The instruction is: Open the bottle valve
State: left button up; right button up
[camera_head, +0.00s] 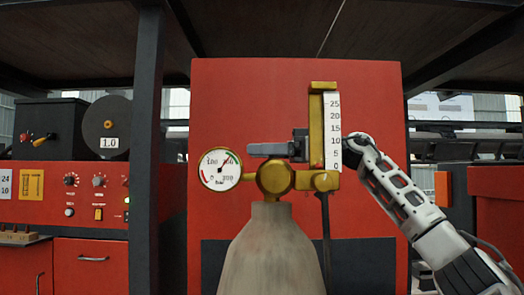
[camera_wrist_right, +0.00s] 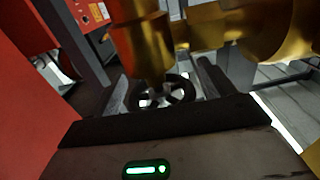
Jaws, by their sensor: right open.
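The grey-beige bottle (camera_head: 272,250) stands upright at the lower middle of the head view, with a brass valve body (camera_head: 275,180) on top. A round dial gauge (camera_head: 221,169) sits to its left, and a brass flow meter with a white scale (camera_head: 332,130) rises to its right. My right gripper (camera_head: 256,150) points left above the brass body, partly hidden by the flow meter. In the wrist view a black spoked handwheel (camera_wrist_right: 166,92) lies between the open fingers of this gripper (camera_wrist_right: 163,75). I cannot tell whether they touch it. My left gripper is out of view.
A red panel (camera_head: 240,95) stands close behind the bottle. A dark post (camera_head: 147,150) rises to the left, beside a red control cabinet (camera_head: 75,190) with knobs. A dark hose (camera_head: 326,240) hangs down from the flow meter.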

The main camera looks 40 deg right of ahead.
jog(key=shift+w+a, duration=0.1)
jog(key=shift+c, duration=0.2)
jog(key=c, duration=0.9)
jog(key=shift+n+g+y, duration=0.4)
jog(key=shift+g, duration=0.1)
jog(key=shift+s+a+r+n+g+y, duration=0.1)
jog(key=shift+n+g+y, duration=0.45)
jog(key=shift+n+g, duration=0.35)
jog(key=shift+s+r+n+g+y, duration=0.15)
jog(key=shift+n+g+y, duration=0.4)
jog(key=shift+g, duration=0.55)
jog(key=shift+s+a+r+n+g+y, duration=0.1)
jog(key=shift+n+g+y, duration=0.4)
jog(key=shift+n+g, duration=0.4)
jog(key=shift+g, duration=0.4)
jog(key=shift+s+f+n+g, duration=0.2)
jog(key=shift+n+g, duration=0.15)
jog(key=shift+g, duration=0.15)
jog(key=o, duration=0.9)
jog(key=shift+f, duration=0.1)
